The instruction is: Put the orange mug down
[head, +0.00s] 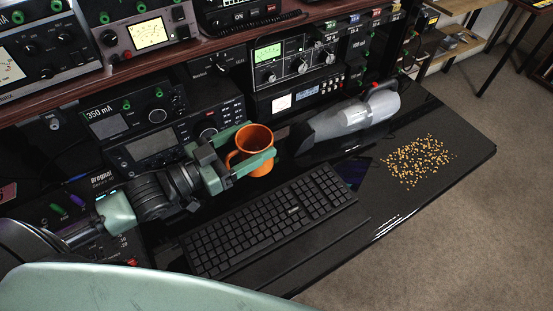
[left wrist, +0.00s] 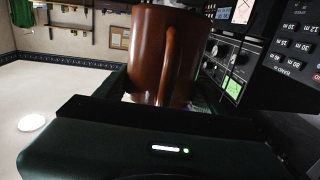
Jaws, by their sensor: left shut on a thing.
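The orange mug (head: 254,141) is upright in the head view, between the keyboard and the radio equipment. Its open top faces up and looks empty. My left gripper (head: 262,160) comes in from the left, with its green fingers closed on the mug's body. In the left wrist view the mug (left wrist: 160,55) fills the upper middle, with its handle toward the camera. Whether the mug's base touches the desk is hidden by the gripper. My right gripper is not in either view.
A black keyboard (head: 268,218) lies in front of the mug. A grey handheld vacuum (head: 345,124) lies to the right. Small tan pieces (head: 417,161) are scattered on the desk's right end. Radio units (head: 295,62) line the back. Bare desk (head: 440,118) shows at the right.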

